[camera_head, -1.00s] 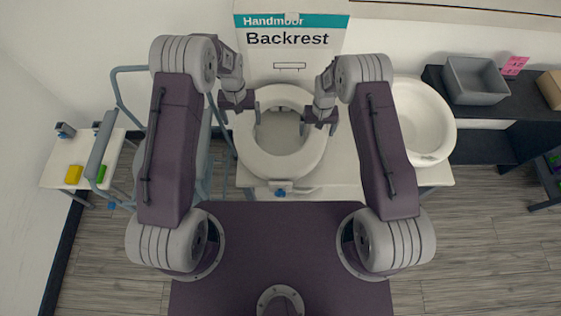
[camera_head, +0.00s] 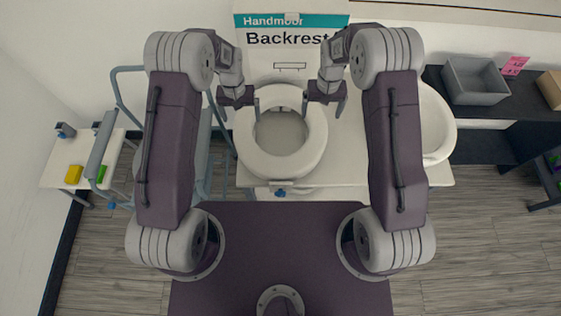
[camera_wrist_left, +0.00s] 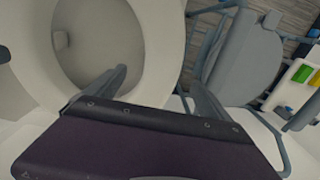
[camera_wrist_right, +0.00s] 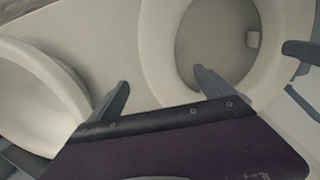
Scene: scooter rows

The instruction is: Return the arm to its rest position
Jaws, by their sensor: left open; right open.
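My left gripper (camera_head: 237,107) is open and empty, above the left rim of a white ring-shaped seat (camera_head: 266,166). My right gripper (camera_head: 324,101) is open and empty, above the right side of the same seat. The seat lies on a white table (camera_head: 345,172). In the left wrist view, the seat (camera_wrist_left: 150,85) shows beyond the open fingers. In the right wrist view, the seat (camera_wrist_right: 160,60) lies beside one finger, with a white basin at the left. Both arms reach forward with elbows bent.
A white basin (camera_head: 441,130) is right of the seat. A box marked "Backrest" (camera_head: 290,60) stands behind. A grey-blue frame (camera_head: 112,90) with a padded bar is at left, near a small table with yellow and green blocks. A grey bin (camera_head: 474,80) sits on a dark shelf.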

